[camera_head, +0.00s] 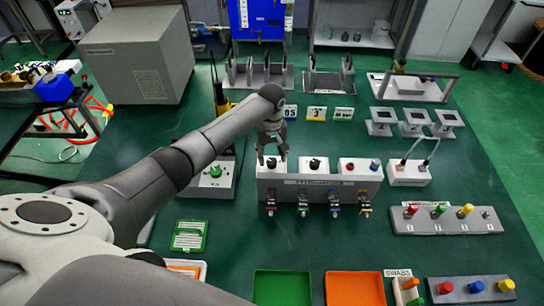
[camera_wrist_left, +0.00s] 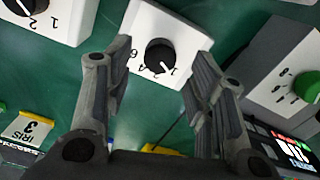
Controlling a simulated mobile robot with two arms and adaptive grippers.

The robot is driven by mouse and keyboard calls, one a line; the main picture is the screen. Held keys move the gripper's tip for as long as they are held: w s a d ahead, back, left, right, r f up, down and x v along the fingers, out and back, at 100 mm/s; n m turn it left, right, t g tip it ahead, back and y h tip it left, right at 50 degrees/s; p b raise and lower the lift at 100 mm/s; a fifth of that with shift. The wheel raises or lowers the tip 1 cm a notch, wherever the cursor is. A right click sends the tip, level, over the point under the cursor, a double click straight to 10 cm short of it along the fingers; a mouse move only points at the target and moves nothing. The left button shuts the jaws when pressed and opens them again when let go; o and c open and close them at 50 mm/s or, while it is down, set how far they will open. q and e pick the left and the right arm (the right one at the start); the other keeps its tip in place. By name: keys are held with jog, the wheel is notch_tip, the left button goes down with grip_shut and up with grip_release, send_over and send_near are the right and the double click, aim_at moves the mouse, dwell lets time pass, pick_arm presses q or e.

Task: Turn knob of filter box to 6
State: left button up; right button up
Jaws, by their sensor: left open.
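Two white boxes with black knobs stand side by side in the head view: a left one (camera_head: 270,184) and a middle one (camera_head: 312,184). I cannot read which is the filter box. My left gripper (camera_head: 272,150) is open just above the left box's knob (camera_head: 271,163). In the left wrist view, a white box (camera_wrist_left: 187,36) with a round black knob (camera_wrist_left: 161,55) and printed digits around it, including a 6, shows between the open fingers (camera_wrist_left: 160,95). The fingers appear apart from the knob. The middle box's knob (camera_head: 315,163) stands free. My right gripper is out of view.
A box with red and blue buttons (camera_head: 360,168) adjoins on the right. A grey device with a green knob (camera_head: 214,173) is at the left. Coloured connectors (camera_head: 333,200) stick out in front. Number signs (camera_head: 317,114) stand behind. Green and orange trays (camera_head: 282,288) lie nearer.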

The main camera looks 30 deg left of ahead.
aim_at(272, 163)
pick_arm(q)
jog(key=shift+f, duration=1.3)
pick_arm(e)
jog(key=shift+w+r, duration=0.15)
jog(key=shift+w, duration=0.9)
pick_arm(q)
jog(key=shift+c, duration=0.2)
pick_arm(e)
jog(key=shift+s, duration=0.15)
pick_arm(q)
jog(key=c, duration=1)
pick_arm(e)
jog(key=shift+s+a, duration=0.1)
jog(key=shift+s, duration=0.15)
